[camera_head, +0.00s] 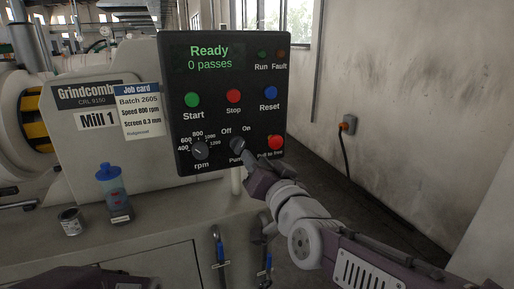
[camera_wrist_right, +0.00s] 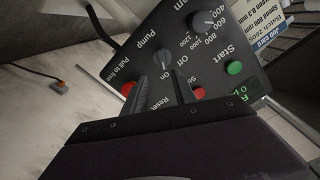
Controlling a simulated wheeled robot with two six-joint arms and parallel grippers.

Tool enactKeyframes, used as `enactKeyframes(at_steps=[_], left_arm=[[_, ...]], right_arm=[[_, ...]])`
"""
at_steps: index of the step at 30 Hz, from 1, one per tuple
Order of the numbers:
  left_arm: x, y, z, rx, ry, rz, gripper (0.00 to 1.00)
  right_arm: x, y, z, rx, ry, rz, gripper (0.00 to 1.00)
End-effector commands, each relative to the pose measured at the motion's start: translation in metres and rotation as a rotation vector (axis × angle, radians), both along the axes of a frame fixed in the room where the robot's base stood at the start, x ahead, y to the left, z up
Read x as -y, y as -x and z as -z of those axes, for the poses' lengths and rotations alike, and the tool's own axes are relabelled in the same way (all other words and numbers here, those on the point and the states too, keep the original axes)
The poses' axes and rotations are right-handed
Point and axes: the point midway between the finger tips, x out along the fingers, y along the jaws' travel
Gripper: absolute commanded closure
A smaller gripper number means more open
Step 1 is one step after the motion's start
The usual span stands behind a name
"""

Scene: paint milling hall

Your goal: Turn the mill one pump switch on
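The pump switch (camera_head: 238,145) is a dark rotary knob low on the black control panel (camera_head: 218,75), under the Off and On labels. Its handle seems to lean toward Off, but its exact angle is hard to tell. My right gripper (camera_head: 247,163) is just below and in front of it, partly covering the Pump label. In the right wrist view the switch (camera_wrist_right: 164,58) lies just beyond the fingertips. The two fingers (camera_wrist_right: 160,85) are apart, with panel lettering showing between them. I cannot tell whether they touch the knob. My left gripper does not show.
A red pull-to-free button (camera_head: 275,142) sits close right of the switch, and the rpm knob (camera_head: 200,150) is to its left. Start (camera_head: 193,99), Stop (camera_head: 234,96) and Reset (camera_head: 271,93) buttons are above. A blue bottle (camera_head: 112,185) and a small can (camera_head: 71,222) stand at left.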

Motion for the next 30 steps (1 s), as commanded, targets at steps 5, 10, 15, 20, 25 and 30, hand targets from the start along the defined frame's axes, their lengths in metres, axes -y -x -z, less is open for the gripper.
enactKeyframes(at_steps=[5,10,15,20,25,30], left_arm=[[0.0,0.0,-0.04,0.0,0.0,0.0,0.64],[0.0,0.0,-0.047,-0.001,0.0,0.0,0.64],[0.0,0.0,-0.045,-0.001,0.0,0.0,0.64],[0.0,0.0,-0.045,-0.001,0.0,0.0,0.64],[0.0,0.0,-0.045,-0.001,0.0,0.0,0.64],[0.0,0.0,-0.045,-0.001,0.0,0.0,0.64]], right_arm=[[0.001,0.01,-0.008,-0.001,0.0,-0.009,0.67],[0.001,0.016,-0.004,0.002,-0.004,-0.019,0.67],[0.0,0.016,-0.001,0.003,-0.005,-0.021,0.67],[0.005,0.014,-0.001,0.002,-0.004,-0.007,0.67],[0.07,-0.016,0.064,-0.148,0.06,0.148,0.67],[0.121,0.011,0.202,-0.574,0.247,0.182,0.67]])
